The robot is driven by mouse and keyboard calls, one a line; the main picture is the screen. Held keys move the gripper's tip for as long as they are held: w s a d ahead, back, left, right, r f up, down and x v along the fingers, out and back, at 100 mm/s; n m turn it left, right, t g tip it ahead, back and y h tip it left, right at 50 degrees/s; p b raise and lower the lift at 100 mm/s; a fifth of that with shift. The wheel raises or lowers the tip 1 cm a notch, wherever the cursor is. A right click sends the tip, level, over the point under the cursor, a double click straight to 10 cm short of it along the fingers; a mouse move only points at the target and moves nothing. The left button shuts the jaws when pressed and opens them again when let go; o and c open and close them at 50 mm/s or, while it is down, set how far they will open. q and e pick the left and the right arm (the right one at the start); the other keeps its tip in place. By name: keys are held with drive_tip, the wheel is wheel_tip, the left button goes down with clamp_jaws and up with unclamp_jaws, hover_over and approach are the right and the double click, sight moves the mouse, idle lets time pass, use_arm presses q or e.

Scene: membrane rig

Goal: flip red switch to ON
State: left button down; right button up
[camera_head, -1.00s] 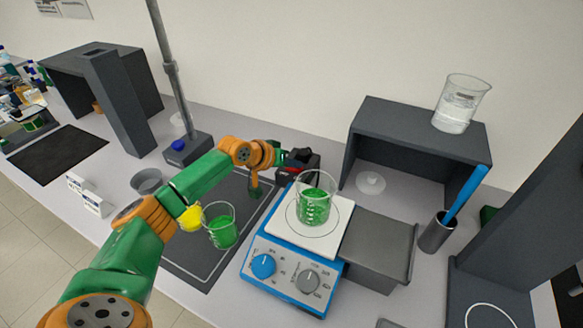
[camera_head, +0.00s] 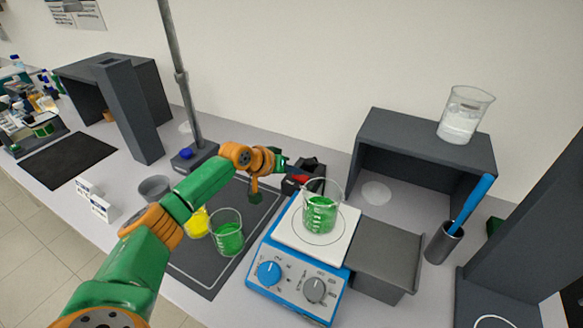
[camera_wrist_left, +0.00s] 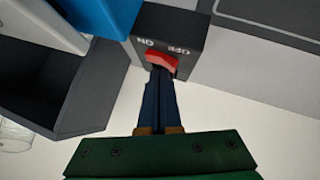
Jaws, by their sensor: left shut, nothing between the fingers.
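The red switch (camera_head: 299,179) sits on a small dark box (camera_head: 313,170) behind the hot plate. In the left wrist view the red rocker (camera_wrist_left: 161,59) lies on the dark box (camera_wrist_left: 185,30), between the upside-down labels ON, at left, and OFF, at right. My left gripper (camera_head: 289,172) is at the box. Its fingers are shut and empty, and the tips (camera_wrist_left: 160,72) are right at the rocker's near edge; I cannot tell whether they touch. Which way the rocker is tipped is not clear. My right gripper is not in view.
The blue hot plate (camera_head: 296,285) carries a beaker of green liquid (camera_head: 320,215) close to my left gripper. Another green beaker (camera_head: 228,238) and a yellow one (camera_head: 197,224) stand below my left forearm. A stand with a rod (camera_head: 185,95) rises behind the arm.

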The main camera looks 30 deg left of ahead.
use_arm(q)
drive_tip(key=r+p, duration=0.4)
drive_tip(key=r, duration=0.1)
drive_tip(key=shift+s+p, duration=0.2)
drive_tip(key=shift+p, duration=0.15)
drive_tip(key=d+b+v, duration=0.2)
drive_tip(key=v, duration=0.7)
drive_tip(key=shift+s+b, duration=0.2)
drive_tip(key=shift+b, duration=0.1)
drive_tip(key=shift+a, duration=0.1)
wheel_tip(320, 180, up, 13)
drive_tip(key=p, duration=0.6)
